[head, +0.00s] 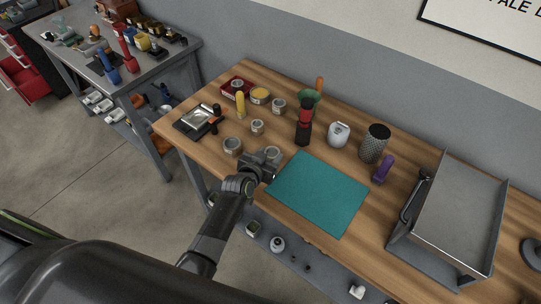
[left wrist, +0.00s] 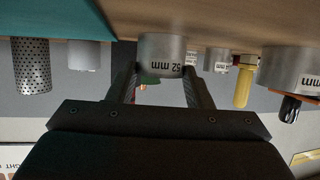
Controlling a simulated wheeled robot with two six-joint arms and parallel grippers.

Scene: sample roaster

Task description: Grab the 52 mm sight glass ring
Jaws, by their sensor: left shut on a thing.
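The 52 mm sight glass ring (left wrist: 162,53) is a grey metal cylinder, its "52 mm" marking upside down in the left wrist view. My left gripper (left wrist: 160,85) is shut on it, one finger on each side. In the head view the ring (head: 273,152) shows at the tip of my left gripper (head: 266,162), beside the left corner of the teal mat (head: 318,190). I cannot tell whether the ring still touches the table. Similar grey rings stand apart on the table: one at the front (head: 232,146), a small one (head: 257,127) and one farther back (head: 278,106). My right gripper is not in view.
A black scale-like device (head: 197,122) lies left. A large metal tray (head: 460,215) is at right. The mat is clear.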

